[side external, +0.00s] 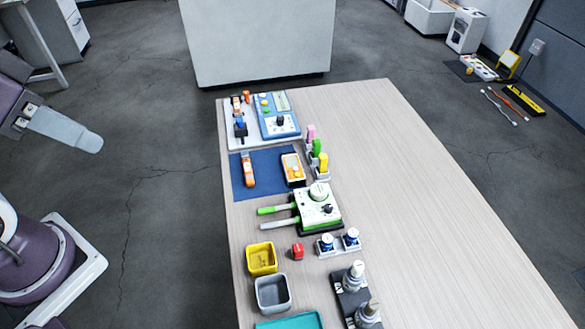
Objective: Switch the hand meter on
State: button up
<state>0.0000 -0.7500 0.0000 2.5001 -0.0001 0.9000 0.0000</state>
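A small orange device with a white face (293,168) lies on the right part of a blue mat (239,186) and looks like the hand meter. Its switch and display are too small to read. An orange and white slim tool (248,169) lies to its left on the mat. My gripper (88,142) is at the left of the view, off the table and well apart from the mat. Only one pale grey finger shows side-on, so its opening cannot be told. Nothing is seen held in it.
Pink, green and yellow pieces stand right of the mat. A green-and-white device (317,207), yellow bin (262,259) and grey bin (273,293) are nearer. The table's right side (420,220) is clear.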

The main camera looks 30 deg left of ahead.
grip_shut()
dwell(1.4)
